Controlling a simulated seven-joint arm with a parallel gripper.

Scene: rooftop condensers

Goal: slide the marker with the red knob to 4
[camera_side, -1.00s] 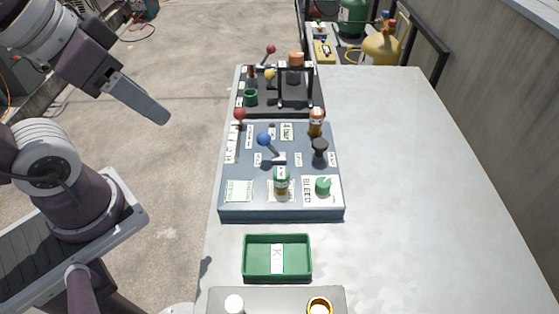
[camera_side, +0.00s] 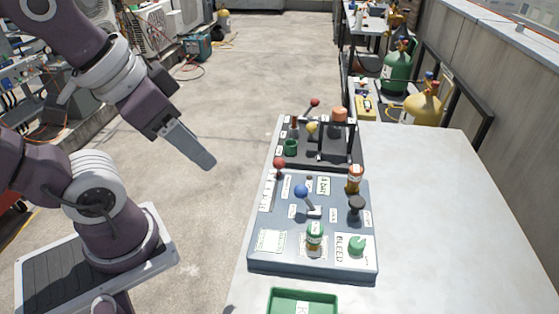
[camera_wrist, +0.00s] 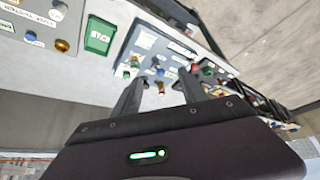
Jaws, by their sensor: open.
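The red knob (camera_side: 279,163) stands at the left edge of the grey-blue panel (camera_side: 315,268) in the side view. A white scale strip (camera_side: 267,193) runs along that edge beside it; its numerals are too small to read. My gripper (camera_side: 207,160) is raised in the air to the left of the panel, clear of the knob. In the wrist view my gripper (camera_wrist: 160,90) has its two fingers apart with nothing held between them. The panel lies beyond the fingers there, and the red knob looks small near the right finger.
The panel also bears a blue-knobbed lever (camera_side: 301,191), an amber bottle (camera_side: 355,179), a black knob (camera_side: 356,205) and a green knob (camera_side: 357,246). A dark rack (camera_side: 350,155) and a second red-knobbed lever (camera_side: 314,102) stand behind. A green tray (camera_side: 303,294) is in front. The table's right side is clear.

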